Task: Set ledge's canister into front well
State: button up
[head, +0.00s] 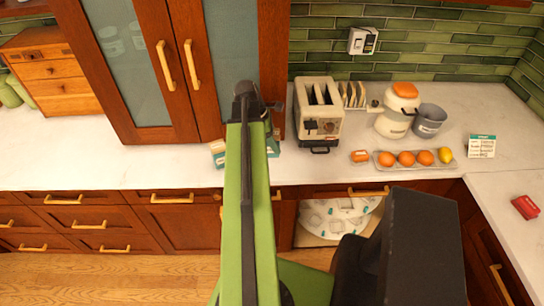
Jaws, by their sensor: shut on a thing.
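My arm, a long green link with a dark stripe, rises up the middle of the head view to a dark joint in front of the counter and the cabinet. I cannot make out my gripper's fingers or anything held in them; the arm hides what lies behind it. No canister can be told for sure as the one from the ledge. Green jar-like containers (9,93) stand at the far left edge, partly cut off. I cannot pick out the front well.
A toaster (319,112), a cream pot with an orange lid (397,110) and a grey cup (430,120) stand on the counter. A red block (526,207) lies at right. The left counter (85,165) is clear.

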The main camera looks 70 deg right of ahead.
jog(key=shift+w+f, duration=0.4)
jog(key=shift+w, duration=0.25)
notch_tip(320, 180, down, 4)
jog(key=b, duration=0.4)
jog(key=shift+f+b, duration=0.2)
jog(key=shift+b, duration=0.1)
jog(key=o, duration=1.6)
jog(key=shift+r, duration=0.1)
jog(key=shift+r+p, duration=0.35)
jog(key=shift+p, duration=0.1)
jog(key=p+v, duration=1)
jog(key=v, duration=0.1)
jog(key=shift+w+r+p, duration=0.2)
jog(key=shift+r+p, duration=0.05)
jog(key=shift+p, duration=0.1)
